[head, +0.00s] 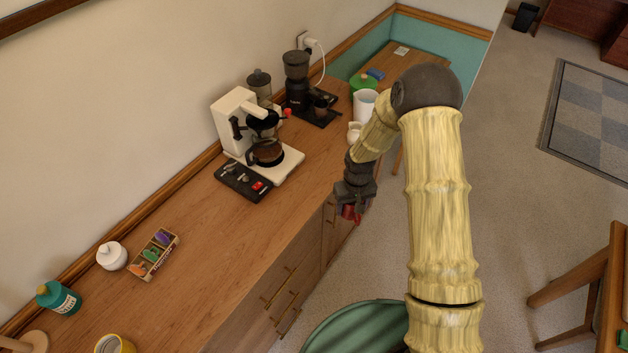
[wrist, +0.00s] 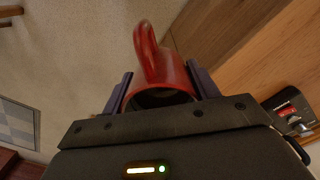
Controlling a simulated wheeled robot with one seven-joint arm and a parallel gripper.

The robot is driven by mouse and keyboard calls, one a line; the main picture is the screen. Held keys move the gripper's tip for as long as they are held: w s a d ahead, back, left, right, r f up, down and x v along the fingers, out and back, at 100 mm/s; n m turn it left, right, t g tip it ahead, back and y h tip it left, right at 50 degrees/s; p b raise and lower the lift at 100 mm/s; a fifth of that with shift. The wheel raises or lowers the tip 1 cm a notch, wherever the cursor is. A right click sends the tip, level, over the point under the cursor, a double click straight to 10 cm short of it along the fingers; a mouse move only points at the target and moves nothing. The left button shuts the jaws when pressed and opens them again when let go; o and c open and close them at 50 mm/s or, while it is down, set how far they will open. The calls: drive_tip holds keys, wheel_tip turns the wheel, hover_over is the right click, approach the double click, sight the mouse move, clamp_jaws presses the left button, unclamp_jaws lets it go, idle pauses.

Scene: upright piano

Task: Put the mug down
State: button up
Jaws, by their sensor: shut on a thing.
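A red mug (wrist: 176,74) is held between the two fingers of my gripper (wrist: 160,92) in the wrist view. Its handle points up in that picture, and part of its opening shows dark above the gripper body. In the head view my gripper (head: 352,204) hangs just past the front edge of the wooden counter (head: 215,255), beside the drawer fronts. Only a small red part of the mug (head: 350,213) shows there below the gripper. My gripper is shut on the mug, with no surface visibly touching it from below.
A white coffee maker (head: 236,122) with a glass pot, a black grinder (head: 296,80) and a white pitcher (head: 364,105) stand toward the counter's far end. A box of coloured items (head: 153,254) and a white jar (head: 111,256) are nearer. Bare counter lies between them.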

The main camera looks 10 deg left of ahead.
drive_tip(key=s+d+m, duration=0.2)
drive_tip(key=d+m, duration=0.2)
drive_tip(key=d, duration=0.7)
drive_tip(key=shift+s+d+f+p, duration=0.35)
drive_tip(key=shift+f, duration=0.05)
